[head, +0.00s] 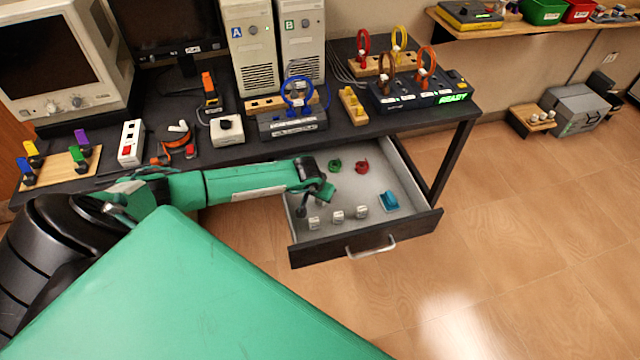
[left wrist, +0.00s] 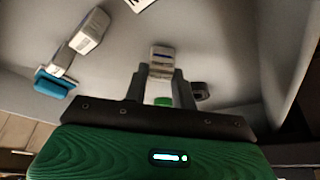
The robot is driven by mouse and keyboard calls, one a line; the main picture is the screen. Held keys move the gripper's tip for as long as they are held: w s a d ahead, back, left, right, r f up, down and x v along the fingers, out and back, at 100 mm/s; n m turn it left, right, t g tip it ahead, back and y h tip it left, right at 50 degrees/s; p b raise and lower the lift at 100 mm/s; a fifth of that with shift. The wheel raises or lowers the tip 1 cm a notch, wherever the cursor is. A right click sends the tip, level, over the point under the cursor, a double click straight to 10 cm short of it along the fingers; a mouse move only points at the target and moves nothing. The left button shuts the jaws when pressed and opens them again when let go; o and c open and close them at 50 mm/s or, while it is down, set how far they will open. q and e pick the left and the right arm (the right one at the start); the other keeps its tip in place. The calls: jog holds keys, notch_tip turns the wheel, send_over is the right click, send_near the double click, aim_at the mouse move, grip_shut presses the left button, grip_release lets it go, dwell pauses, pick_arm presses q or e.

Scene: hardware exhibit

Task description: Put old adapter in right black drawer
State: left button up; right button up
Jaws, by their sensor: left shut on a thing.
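The black drawer (head: 330,251) under the right part of the desk is pulled open, with its light grey inside showing. My left gripper (head: 316,198) reaches over the drawer's left part, fingers pointing down. In the left wrist view its fingers (left wrist: 161,82) are shut on a small grey-white block with a dark band, which looks like the adapter (left wrist: 162,58). The held block cannot be made out in the head view. I cannot tell whether it touches the drawer floor. My right gripper is not in view.
The drawer holds several white blocks (head: 338,216), a blue piece (head: 388,202), a red coil (head: 361,167) and a green coil (head: 335,165). The desktop above carries computers (head: 249,45), a blue-ringed device (head: 292,122) and a power strip (head: 131,143).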

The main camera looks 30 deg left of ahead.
pick_arm(q)
jog(key=shift+f, duration=0.15)
jog(key=o, duration=1)
jog(key=shift+r, duration=0.3)
jog(key=b+v, duration=0.2)
jog(key=v, duration=0.9)
jog(key=shift+s+r, duration=0.15)
jog(key=shift+r, duration=0.25)
